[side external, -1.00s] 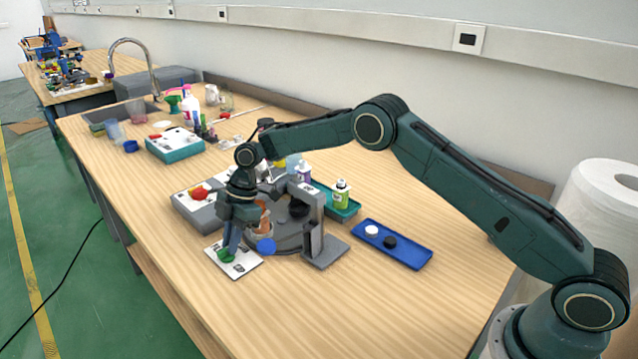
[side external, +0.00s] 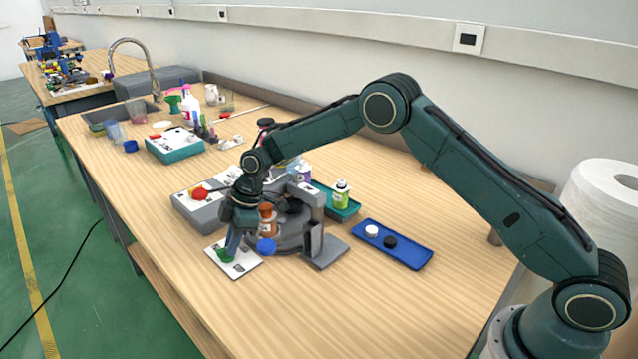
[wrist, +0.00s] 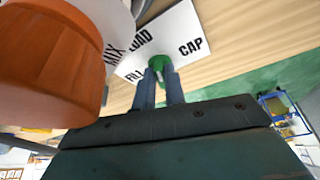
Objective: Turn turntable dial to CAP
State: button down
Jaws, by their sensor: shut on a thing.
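A green dial (wrist: 160,64) sits on a white label plate (wrist: 138,68) with the words LOAD, CAP, FILL and MIX. In the wrist view CAP is to the right of the dial, LOAD is up and left of it. My gripper (wrist: 161,80) is shut on the dial, one finger on each side. The dial's pointer is hidden or too small to read. In the side view the dial (side external: 224,256) shows under my gripper (side external: 230,247), on the plate (side external: 243,264) in front of the grey turntable (side external: 288,239).
An amber bottle (side external: 267,218) stands on the turntable close beside my gripper, and its orange side (wrist: 45,50) fills the wrist view's left. A blue disc (side external: 266,246) is at the turntable's front. A blue tray (side external: 405,252) with caps lies to the right. The table's front right is clear.

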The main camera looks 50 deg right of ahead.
jog(key=shift+s+m+t+h, duration=0.15)
jog(key=shift+m+t+h, duration=0.15)
jog(key=shift+m, duration=0.7)
jog(key=c, duration=1.5)
grip_release()
jog(key=shift+a, duration=0.1)
jog(key=shift+o, duration=0.2)
jog(key=v, duration=1.4)
jog(key=shift+f, duration=0.1)
